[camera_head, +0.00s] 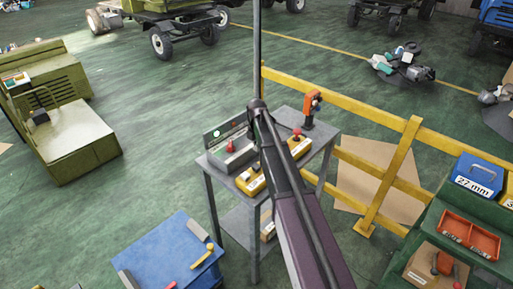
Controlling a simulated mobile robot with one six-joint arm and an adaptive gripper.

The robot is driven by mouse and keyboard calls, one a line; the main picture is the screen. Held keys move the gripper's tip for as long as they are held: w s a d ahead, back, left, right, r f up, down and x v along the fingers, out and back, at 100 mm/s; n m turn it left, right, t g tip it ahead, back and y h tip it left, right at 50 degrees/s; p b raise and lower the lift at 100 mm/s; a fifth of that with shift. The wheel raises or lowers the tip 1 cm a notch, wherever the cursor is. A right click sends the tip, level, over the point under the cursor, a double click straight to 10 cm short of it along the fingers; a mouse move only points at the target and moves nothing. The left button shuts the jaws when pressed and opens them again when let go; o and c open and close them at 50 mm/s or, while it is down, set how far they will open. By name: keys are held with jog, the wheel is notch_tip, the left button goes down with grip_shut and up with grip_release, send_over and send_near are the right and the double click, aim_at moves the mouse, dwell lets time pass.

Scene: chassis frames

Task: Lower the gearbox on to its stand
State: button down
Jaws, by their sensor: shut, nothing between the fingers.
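My gripper (258,106) is at the far end of my dark arm, over a grey metal table (212,187). It looks shut and empty; its fingers are small and hard to make out. On the table are a grey control box (226,155) with a red knob and green button, a yellow box (247,186) with a dark knob, partly behind my arm, and a yellow box with a red knob (297,134). An orange handheld device (312,107) stands at the table's back right corner. I cannot make out a gearbox or its stand for certain.
A thin grey upright (257,45) rises behind my gripper. A yellow railing (400,160) runs to the right of the table. A blue-topped bench (160,258) with tools stands front left, a green machine (75,140) at left. Green floor between is open.

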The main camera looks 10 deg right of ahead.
jog(key=shift+r+p, duration=1.05)
jog(key=shift+r, duration=0.35)
jog(key=s+f+m+b, duration=0.2)
jog(key=s+m, duration=0.6)
jog(key=s, duration=0.1)
jog(key=s+f+m+b, duration=0.3)
jog(key=s+m, duration=0.5)
jog(key=s, duration=0.2)
jog(key=s+f+m+b, duration=0.3)
jog(key=s+m, duration=0.6)
jog(key=s, duration=0.1)
jog(key=shift+s+f, duration=0.15)
jog(key=shift+f, duration=0.1)
jog(key=shift+a, duration=0.15)
